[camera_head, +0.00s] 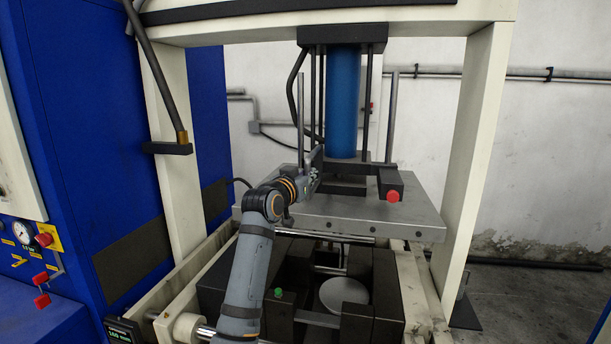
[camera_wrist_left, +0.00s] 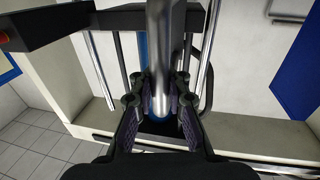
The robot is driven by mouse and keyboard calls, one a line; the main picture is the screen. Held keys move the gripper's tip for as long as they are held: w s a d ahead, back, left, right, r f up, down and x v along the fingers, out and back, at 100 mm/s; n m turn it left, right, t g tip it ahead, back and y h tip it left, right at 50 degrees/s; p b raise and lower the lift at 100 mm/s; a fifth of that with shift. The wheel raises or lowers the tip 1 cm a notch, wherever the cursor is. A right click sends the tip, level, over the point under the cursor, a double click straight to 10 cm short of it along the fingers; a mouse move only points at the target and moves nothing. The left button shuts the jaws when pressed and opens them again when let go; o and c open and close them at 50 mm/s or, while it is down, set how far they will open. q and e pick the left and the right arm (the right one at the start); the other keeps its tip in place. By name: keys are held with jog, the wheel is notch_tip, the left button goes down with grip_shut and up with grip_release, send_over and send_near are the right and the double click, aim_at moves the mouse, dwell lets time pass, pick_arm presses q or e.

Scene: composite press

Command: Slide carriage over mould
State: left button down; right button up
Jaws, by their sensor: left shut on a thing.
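My left gripper (camera_head: 311,174) is shut on an upright metal rod. The rod (camera_head: 301,105) rises at the left end of a dark frame; it also shows between the fingers of my left gripper (camera_wrist_left: 160,108) in the left wrist view. The dark frame (camera_head: 350,168), which looks like the carriage, has a red knob (camera_head: 392,196) at its front right. It sits at the level of a thick grey plate (camera_head: 415,222). Below are dark blocks (camera_head: 217,290) around a pale round disc (camera_head: 343,291); I cannot tell which part is the mould. My right gripper is not in view.
A blue press cylinder (camera_head: 343,100) hangs above the frame. Cream press columns (camera_head: 482,150) stand either side. A blue cabinet (camera_head: 80,130) with a gauge stands at the left. A green knob (camera_head: 278,292) lies low, close to my left arm.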

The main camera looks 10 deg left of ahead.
pick_arm(q)
jog(key=c, duration=1.8)
grip_release()
jog(key=shift+d+f, duration=0.1)
jog(key=shift+f, duration=0.35)
jog(key=o, duration=0.5)
jog(key=shift+s+d+r, duration=0.1)
jog(key=shift+s+r, duration=0.2)
jog(key=shift+r, duration=0.05)
jog(key=shift+s+r, duration=0.1)
jog(key=shift+r, duration=0.05)
jog(key=shift+s+a, duration=0.2)
jog(key=shift+a, duration=0.05)
jog(key=v, duration=1.1)
jog(key=shift+s, duration=0.2)
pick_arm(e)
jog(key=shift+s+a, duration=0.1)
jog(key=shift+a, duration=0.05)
pick_arm(q)
jog(key=shift+d, duration=0.1)
